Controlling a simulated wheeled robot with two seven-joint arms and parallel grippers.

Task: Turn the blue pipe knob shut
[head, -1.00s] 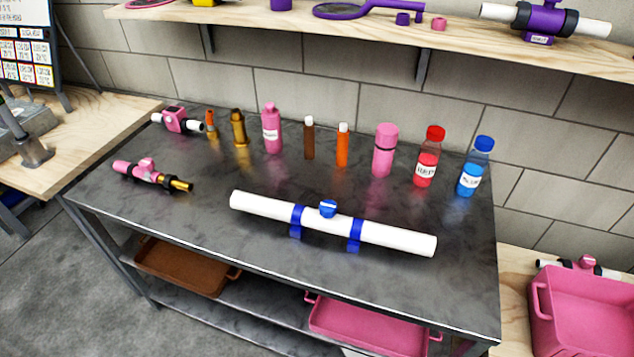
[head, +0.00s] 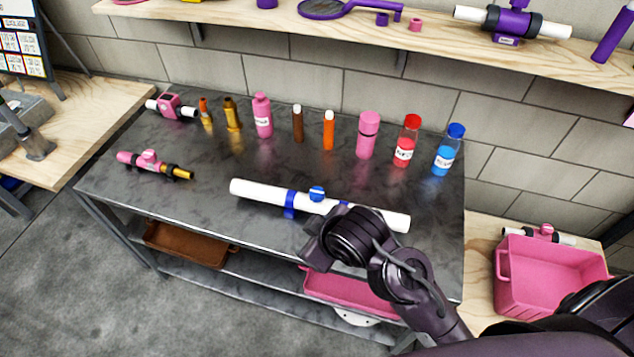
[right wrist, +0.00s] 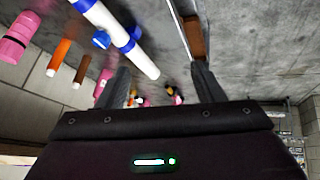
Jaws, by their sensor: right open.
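The white pipe (head: 258,191) lies on the dark metal table in blue brackets (head: 290,203), with the round blue knob (head: 317,193) on top near its middle. The knob has a white stripe across it. My right arm covers part of the pipe's right half and its right bracket in the head view. In the right wrist view the pipe (right wrist: 140,60) and knob (right wrist: 102,39) lie beyond the fingers, toward the upper left. My right gripper (right wrist: 163,85) is open and empty, apart from the knob. My left gripper is not in view.
A row of bottles stands behind the pipe, including a pink one (head: 367,135), a red one (head: 407,141) and a blue one (head: 448,150). A pink valve piece (head: 152,163) lies at the left. A pink crate (head: 548,277) stands at right. The table's left front is clear.

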